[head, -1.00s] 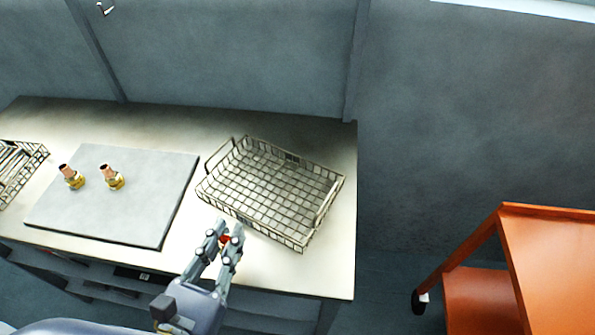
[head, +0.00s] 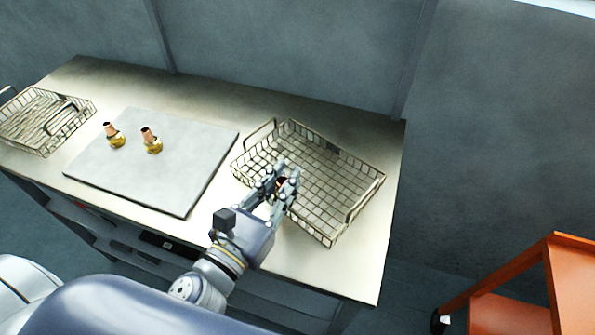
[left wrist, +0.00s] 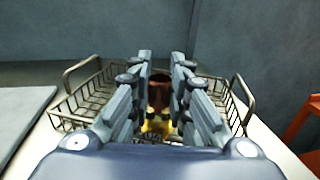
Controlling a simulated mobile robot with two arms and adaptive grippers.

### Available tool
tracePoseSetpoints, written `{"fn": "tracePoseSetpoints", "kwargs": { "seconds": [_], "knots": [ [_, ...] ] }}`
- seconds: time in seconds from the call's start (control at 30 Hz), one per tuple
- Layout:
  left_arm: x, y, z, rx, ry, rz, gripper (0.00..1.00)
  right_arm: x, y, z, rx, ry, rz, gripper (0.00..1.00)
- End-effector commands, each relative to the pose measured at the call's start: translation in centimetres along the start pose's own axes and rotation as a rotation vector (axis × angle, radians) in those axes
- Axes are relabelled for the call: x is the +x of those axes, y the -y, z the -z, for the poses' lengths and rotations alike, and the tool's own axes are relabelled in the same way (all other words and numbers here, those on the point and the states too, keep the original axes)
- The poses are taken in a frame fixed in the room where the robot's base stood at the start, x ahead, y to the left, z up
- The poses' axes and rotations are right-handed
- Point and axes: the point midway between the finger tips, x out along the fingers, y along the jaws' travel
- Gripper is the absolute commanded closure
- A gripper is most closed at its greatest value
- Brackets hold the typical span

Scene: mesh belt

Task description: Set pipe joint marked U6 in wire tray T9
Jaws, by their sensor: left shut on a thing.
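My left gripper (head: 284,180) is shut on a pipe joint, over the near left part of the right-hand wire tray (head: 349,215). The held joint (left wrist: 158,93) shows between the fingers in the left wrist view, with a dark copper upper end and a brass-yellow lower part. The wire tray also shows in the left wrist view (left wrist: 78,98), behind and on both sides of the fingers. It looks empty, and no label is readable. My right gripper is not in view.
Two other copper and brass joints, a left one (head: 115,136) and a right one (head: 151,141), stand on a grey board (head: 185,185). A second wire tray (head: 42,150) sits at the table's left end. An orange cart (head: 568,275) stands on the right.

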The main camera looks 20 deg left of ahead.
Motion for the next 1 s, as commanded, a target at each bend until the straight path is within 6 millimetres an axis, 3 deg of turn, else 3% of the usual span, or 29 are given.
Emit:
{"fn": "tracePoseSetpoints", "kwargs": {
  "seconds": [0.1, 0.2, 0.4, 0.47, 0.7, 1.0],
  "knots": [
    [2.1, -0.2, -0.1, 0.002, 0.007, 0.001, 1.0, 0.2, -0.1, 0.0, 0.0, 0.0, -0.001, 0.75],
    [4.1, -0.5, -0.2, 0.002, 0.005, -0.001, 1.0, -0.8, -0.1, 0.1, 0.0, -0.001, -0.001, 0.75],
    [6.6, -0.8, 0.3, -0.001, 0.001, 0.0, 1.0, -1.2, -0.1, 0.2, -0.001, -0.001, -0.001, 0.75],
    [6.8, -0.8, 0.5, -0.002, 0.001, 0.0, 1.0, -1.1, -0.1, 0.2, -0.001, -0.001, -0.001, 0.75],
    [6.8, -0.8, 3.8, -0.003, -0.002, -0.003, 1.0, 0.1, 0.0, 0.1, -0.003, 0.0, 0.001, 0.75],
    [6.8, -0.8, 4.0, -0.001, 0.0, 0.0, 1.0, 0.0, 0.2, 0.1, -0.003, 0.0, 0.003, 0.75]
  ]
}}
